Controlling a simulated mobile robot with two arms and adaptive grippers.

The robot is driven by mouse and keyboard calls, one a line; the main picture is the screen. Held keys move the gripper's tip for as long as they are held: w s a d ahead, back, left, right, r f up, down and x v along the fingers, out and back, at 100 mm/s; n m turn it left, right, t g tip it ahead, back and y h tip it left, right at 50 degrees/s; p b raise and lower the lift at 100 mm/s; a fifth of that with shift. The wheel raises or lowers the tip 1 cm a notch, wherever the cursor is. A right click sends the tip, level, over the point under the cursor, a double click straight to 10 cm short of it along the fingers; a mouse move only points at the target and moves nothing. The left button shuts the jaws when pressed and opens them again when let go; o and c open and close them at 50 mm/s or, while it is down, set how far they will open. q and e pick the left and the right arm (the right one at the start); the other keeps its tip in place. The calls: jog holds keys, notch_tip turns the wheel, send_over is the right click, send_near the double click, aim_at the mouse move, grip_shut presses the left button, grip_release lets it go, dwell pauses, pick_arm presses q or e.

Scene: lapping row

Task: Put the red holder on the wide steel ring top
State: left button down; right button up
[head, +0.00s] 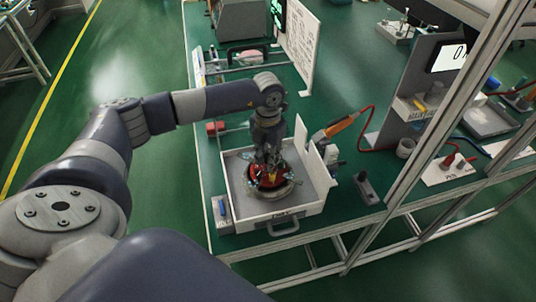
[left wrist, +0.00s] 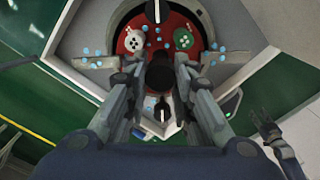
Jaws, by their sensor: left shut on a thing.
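The red holder (head: 268,180) is a round red disc under my left gripper (head: 267,160). In the left wrist view the red holder (left wrist: 133,62) carries a white and a green round piece, with a dark knob at its near middle. My left gripper (left wrist: 159,80) is shut on that knob, one finger at each side. The wide steel ring (head: 288,191) is grey and shows around and below the red disc. I cannot tell whether disc and ring touch. Blue drops are scattered around the disc.
The ring sits in a pale box-like tray (head: 312,207) with a front handle, on the green bench. An orange-handled tool (head: 341,125) and a dark stand (head: 366,188) are to the right. A small tray with a blue item (head: 222,208) is at the left.

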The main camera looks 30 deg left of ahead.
pick_arm(q)
jog(key=shift+f+b, duration=0.6)
jog(key=shift+f, duration=0.05)
jog(key=c, duration=1.4)
grip_release()
jog(key=shift+o, duration=0.2)
jog(key=shift+r, duration=0.2)
